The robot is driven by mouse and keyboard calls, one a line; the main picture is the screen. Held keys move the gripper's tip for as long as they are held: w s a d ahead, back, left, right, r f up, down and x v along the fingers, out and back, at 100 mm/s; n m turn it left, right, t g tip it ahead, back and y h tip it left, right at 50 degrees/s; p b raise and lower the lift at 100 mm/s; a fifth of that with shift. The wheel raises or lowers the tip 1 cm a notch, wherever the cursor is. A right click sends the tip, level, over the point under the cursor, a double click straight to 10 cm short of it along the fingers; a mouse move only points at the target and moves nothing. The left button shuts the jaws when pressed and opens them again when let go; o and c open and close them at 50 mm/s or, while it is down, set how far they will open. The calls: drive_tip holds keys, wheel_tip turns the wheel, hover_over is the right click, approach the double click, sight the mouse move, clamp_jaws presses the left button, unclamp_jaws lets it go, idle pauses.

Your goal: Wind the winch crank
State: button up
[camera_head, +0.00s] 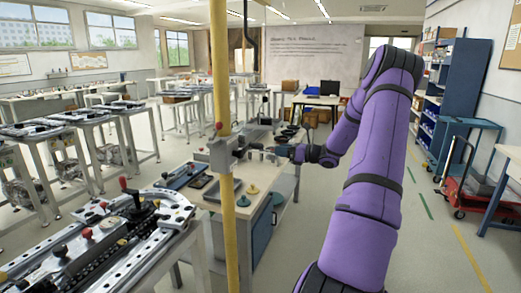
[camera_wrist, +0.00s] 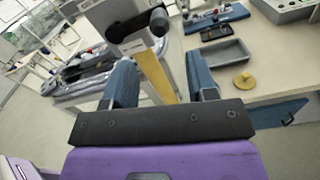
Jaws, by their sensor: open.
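The winch (camera_head: 221,156) is a grey box on a yellow post (camera_head: 228,80), with a small red knob on top and a dark part on its right side. In the wrist view the winch (camera_wrist: 137,46) shows at the top, with a dark crank arm (camera_wrist: 130,24) ending in a round black knob (camera_wrist: 158,18). My gripper (camera_head: 274,150) is to the right of the winch, apart from it. In the wrist view my gripper (camera_wrist: 160,62) is open, its two blue-grey fingers apart with nothing held. The yellow post shows beyond the gap between them.
A workbench (camera_head: 283,187) stands behind the post, bearing a grey tray (camera_wrist: 222,53) and a yellow knobbed piece (camera_wrist: 243,81). A table with a track (camera_head: 120,235) is at the front left. The floor on the right is clear up to a red cart (camera_head: 470,190).

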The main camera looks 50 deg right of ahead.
sight(263, 147)
drive_tip(key=x, duration=1)
drive_tip(key=shift+w+a, duration=0.15)
drive_tip(key=shift+w, duration=0.15)
clamp_jaws()
